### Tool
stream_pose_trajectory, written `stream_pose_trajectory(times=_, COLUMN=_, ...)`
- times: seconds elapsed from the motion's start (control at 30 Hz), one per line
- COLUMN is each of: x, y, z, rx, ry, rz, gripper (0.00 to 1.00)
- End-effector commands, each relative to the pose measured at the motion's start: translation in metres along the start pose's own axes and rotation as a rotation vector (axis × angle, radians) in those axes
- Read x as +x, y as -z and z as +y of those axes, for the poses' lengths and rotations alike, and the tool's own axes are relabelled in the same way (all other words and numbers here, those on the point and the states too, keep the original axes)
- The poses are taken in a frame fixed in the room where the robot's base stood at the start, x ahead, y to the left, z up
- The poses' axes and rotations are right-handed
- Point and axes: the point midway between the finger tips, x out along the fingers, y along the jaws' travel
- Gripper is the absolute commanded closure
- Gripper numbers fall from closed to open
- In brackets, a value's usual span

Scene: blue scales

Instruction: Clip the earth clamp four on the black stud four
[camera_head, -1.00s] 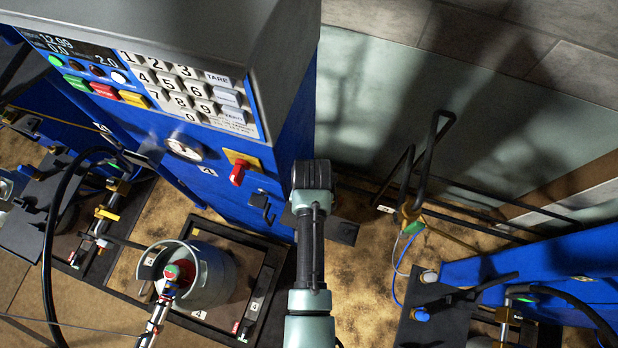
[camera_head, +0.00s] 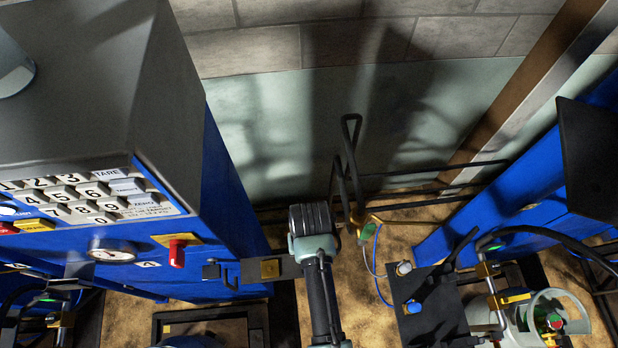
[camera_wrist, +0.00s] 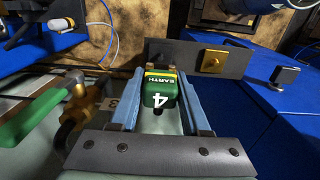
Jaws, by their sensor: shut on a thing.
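In the head view my gripper's dark end (camera_head: 312,219) hides the clamp. Just beyond the clamp in the wrist view is a dark plate (camera_wrist: 225,62) with a brass square (camera_wrist: 213,61); I cannot tell whether clamp and plate touch. A small black stud-like piece (camera_wrist: 286,75) sits right of the plate, against blue. I cannot tell whether it is stud four. In the head view the plate (camera_head: 291,267) lies left of my gripper.
A blue scale cabinet (camera_head: 230,200) with keypad and red switch (camera_head: 177,252) stands left. Another blue frame (camera_head: 470,225) stands right. A bent black rail (camera_head: 352,170) rises behind my gripper. A green handle (camera_wrist: 38,112) with brass fitting (camera_wrist: 88,97) is close at left.

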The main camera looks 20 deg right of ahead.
Motion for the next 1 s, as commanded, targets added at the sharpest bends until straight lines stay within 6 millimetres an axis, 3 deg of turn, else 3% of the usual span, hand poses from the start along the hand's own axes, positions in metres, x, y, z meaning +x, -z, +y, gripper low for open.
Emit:
stream_pose_trajectory(times=0.5, x=0.048, y=0.000, z=0.000, rx=0.000, ry=0.000, rz=0.001, gripper=1.00)
stream_pose_trajectory(times=1.0, x=0.053, y=0.000, z=0.000, rx=0.000, ry=0.000, rz=0.001, gripper=1.00)
